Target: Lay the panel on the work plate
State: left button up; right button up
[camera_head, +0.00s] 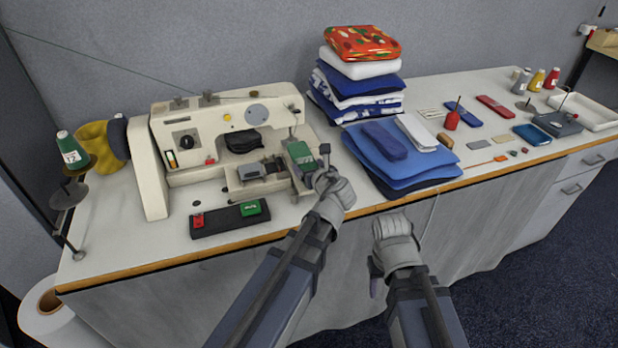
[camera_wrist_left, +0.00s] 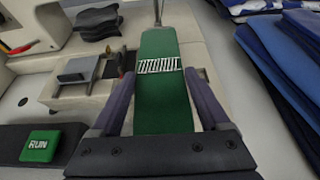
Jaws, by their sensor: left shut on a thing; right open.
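The green panel (camera_head: 300,153) with a white striped patch lies at the right end of the sewing machine (camera_head: 225,125). In the left wrist view the panel (camera_wrist_left: 165,105) runs lengthwise between the two fingers. My left gripper (camera_head: 318,174) is shut on it at its near end. The panel is over the pale work plate (camera_head: 304,185) at the machine's right side; I cannot tell whether it touches. The hand hides part of the near end. My right gripper (camera_head: 378,277) is open and empty, in front of the table edge.
A dark control box with a green RUN button (camera_head: 250,208) and red button (camera_head: 198,220) sits front left of the panel. Blue folded cloths (camera_head: 405,165) lie close right, with a cloth stack (camera_head: 358,80) behind. Small tools and spools fill the right side.

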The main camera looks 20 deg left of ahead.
pick_arm(q)
jog(key=shift+f+b, duration=0.95)
jog(key=shift+f, duration=0.4)
jog(key=shift+f, duration=0.15)
jog(key=o, duration=1.2)
jog(key=shift+o, duration=0.2)
